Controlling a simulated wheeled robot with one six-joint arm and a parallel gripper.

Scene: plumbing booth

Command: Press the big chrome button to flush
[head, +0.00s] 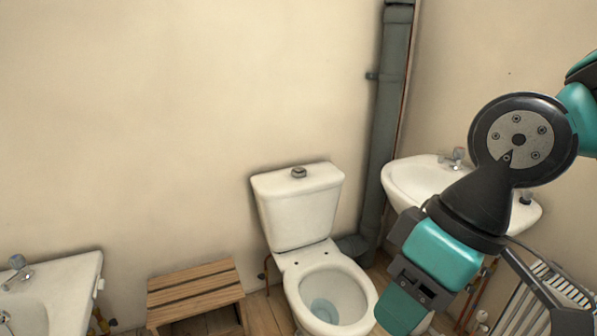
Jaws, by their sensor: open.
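The chrome button (299,172) is a small round knob on top of the cistern lid of the white toilet (292,221). Nothing covers the button. No object shows between the fingers.
A wooden step stool (194,284) stands left of the toilet. A bathtub or basin with a tap (70,295) is at far left. A grey waste pipe (388,110) rises right of the toilet, beside a white washbasin (412,180). A radiator (522,308) is at lower right.

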